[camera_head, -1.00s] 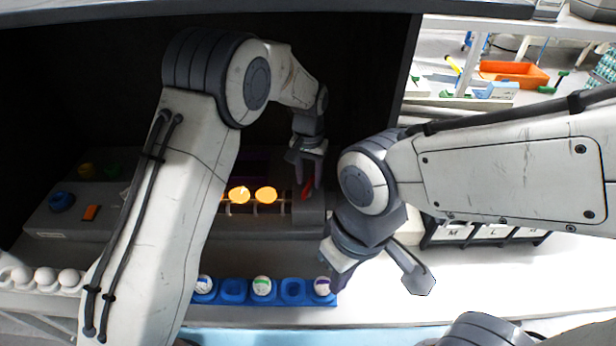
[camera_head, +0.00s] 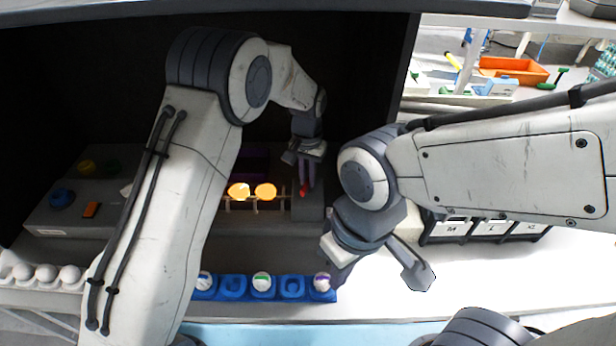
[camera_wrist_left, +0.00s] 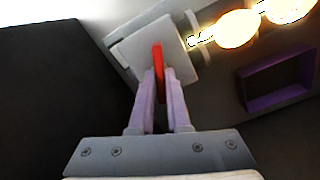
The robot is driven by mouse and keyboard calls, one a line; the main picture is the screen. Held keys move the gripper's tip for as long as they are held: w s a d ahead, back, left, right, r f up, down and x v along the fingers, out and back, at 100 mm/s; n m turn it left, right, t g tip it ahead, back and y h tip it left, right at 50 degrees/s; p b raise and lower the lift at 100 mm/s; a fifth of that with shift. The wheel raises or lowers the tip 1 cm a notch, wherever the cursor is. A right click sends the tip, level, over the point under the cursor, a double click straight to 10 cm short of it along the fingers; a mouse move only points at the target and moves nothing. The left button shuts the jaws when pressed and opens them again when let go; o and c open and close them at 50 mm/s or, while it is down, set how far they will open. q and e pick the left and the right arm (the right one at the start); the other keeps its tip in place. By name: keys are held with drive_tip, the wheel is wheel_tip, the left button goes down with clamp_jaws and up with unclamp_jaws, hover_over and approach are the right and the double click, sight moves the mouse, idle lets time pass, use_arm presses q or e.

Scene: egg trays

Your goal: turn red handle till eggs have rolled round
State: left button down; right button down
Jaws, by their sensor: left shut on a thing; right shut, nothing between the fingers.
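The red handle (camera_head: 303,190) is on the right end of the grey candling box in the head view. My left gripper (camera_head: 305,186) is shut on it; the left wrist view shows the red handle (camera_wrist_left: 157,58) between the two purple fingers (camera_wrist_left: 160,85). Two glowing orange eggs (camera_head: 238,192) (camera_head: 265,191) lie on the rollers left of the handle. They show bright, nearly white, in the left wrist view (camera_wrist_left: 238,29). My right gripper (camera_head: 378,275) is shut and empty, in front of the box and lower right of it; its fingertips are partly hidden.
A blue tray (camera_head: 234,287) holding several marked eggs lies in front of the box. White eggs (camera_head: 45,275) stand in a row at far left. Bins marked with letters (camera_head: 480,230) stand at right.

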use_arm(q)
drive_tip(key=m, duration=0.4)
drive_tip(key=shift+m, duration=0.3)
drive_tip(key=m, duration=0.9)
drive_tip(key=shift+m, duration=2.3)
drive_tip(key=c, duration=0.9)
unclamp_jaws()
drive_tip(key=shift+r, duration=0.1)
